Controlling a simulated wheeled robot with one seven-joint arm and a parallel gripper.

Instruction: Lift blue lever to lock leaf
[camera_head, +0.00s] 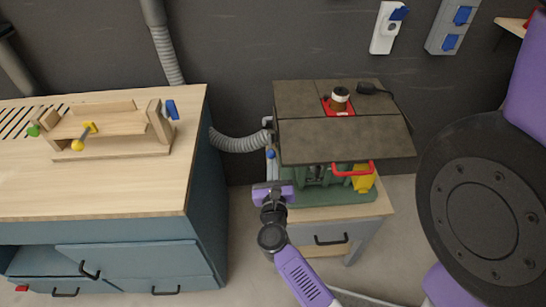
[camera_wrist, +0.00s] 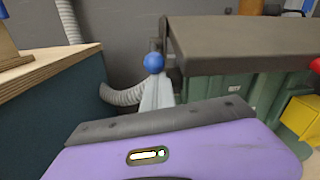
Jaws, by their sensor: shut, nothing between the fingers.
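The blue lever's round knob (camera_head: 271,154) shows at the left side of the machine's brown top in the head view. In the wrist view the blue knob (camera_wrist: 154,62) stands at centre, on a pale grey arm (camera_wrist: 157,93) running down behind my gripper. The brown leaf (camera_head: 345,140) is the front panel of the top; its edge (camera_wrist: 235,50) is right of the knob in the wrist view. My gripper (camera_head: 271,190) is shut and empty, just below and in front of the knob. Its purple and grey body (camera_wrist: 165,130) hides the lever's lower end.
The green machine body (camera_head: 322,178) with a red bar (camera_head: 352,169) and yellow part (camera_head: 363,178) sits under the leaf on a grey cabinet (camera_head: 335,230). A wooden workbench (camera_head: 120,200) stands left, with a grey hose (camera_head: 238,141) in the gap. A dark round thing (camera_head: 485,215) is at right.

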